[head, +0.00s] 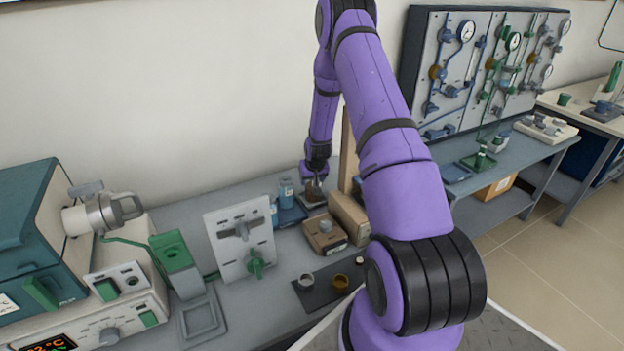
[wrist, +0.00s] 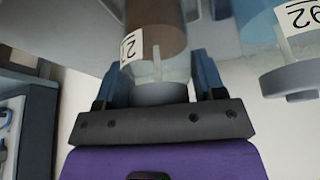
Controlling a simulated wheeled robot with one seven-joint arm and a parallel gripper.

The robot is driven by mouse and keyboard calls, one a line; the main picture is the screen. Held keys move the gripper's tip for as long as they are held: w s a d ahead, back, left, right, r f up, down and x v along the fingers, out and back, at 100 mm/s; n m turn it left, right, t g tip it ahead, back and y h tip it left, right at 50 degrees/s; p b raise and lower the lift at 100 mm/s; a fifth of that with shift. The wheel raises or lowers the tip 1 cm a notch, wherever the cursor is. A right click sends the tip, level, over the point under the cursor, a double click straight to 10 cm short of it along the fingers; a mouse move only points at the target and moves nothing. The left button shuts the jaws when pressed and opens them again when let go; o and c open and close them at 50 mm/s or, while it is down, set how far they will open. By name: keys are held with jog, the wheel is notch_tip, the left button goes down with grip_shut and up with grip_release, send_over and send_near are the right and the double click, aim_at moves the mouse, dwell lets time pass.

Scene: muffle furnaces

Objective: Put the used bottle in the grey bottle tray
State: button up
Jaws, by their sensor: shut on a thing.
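My gripper (head: 314,184) is low over the back of the bench, pointing down. In the wrist view my gripper (wrist: 157,75) is shut on a clear bottle (wrist: 157,68) with brown contents and a white number label. The bottle's far end is cut off by the frame. In the head view it is small, and I cannot tell whether it touches what is below. Another labelled bottle (wrist: 285,50) stands beside it in the wrist view. Two blue-looking bottles (head: 286,192) are left of my gripper, by a dark blue tray (head: 293,216). I cannot clearly make out the grey bottle tray.
Brown boxes (head: 325,233) stand just in front of my gripper. A grey panel with a green knob (head: 240,240) is to the left. A dark mat (head: 316,293) with small cups lies nearer. A furnace (head: 40,230) fills the far left.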

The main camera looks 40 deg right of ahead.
jog(key=o, duration=1.1)
jog(key=shift+f, duration=0.1)
